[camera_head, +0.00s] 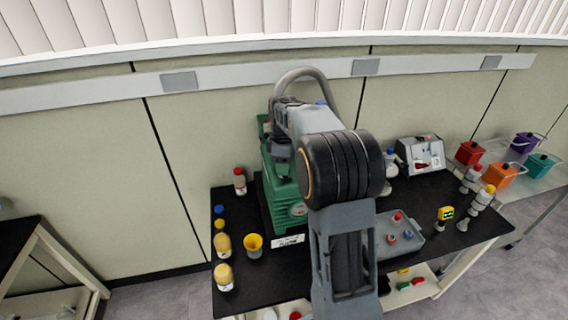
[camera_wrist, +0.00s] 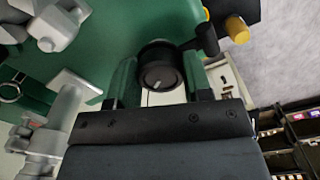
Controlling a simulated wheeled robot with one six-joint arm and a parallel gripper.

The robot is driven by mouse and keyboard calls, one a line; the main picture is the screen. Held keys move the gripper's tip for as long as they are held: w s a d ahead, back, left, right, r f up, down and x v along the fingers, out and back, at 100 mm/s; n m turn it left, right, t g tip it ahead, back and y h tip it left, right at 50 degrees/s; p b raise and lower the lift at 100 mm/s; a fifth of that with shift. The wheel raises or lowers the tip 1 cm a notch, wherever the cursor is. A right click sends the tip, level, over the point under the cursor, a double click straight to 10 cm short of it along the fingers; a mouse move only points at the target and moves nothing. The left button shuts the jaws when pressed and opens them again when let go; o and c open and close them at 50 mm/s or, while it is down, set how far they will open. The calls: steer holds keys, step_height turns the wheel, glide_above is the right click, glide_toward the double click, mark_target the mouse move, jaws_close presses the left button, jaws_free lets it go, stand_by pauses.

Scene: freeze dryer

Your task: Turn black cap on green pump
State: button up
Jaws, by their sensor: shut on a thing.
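The green pump (camera_head: 281,200) stands on the black bench, partly hidden behind my arm in the head view. Its green body (camera_wrist: 130,30) fills the upper part of the wrist view. The black cap (camera_wrist: 160,68) is round, with a light mark on its face, and sits at the pump's lower edge in the wrist view. My gripper (camera_wrist: 160,92) has a finger on each side of the cap and is shut on it. In the head view my arm hides the gripper and the cap.
A grey tray (camera_head: 413,248) with small capped vials lies right of my arm. A grey device (camera_head: 420,155) stands at the back right. A cart with coloured boxes is farther right.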

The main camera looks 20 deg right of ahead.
steer(key=shift+n, duration=0.9)
steer(key=o, duration=0.9)
steer(key=shift+w, duration=0.1)
steer(key=shift+r+p, duration=0.65)
steer(key=shift+r, duration=3.35)
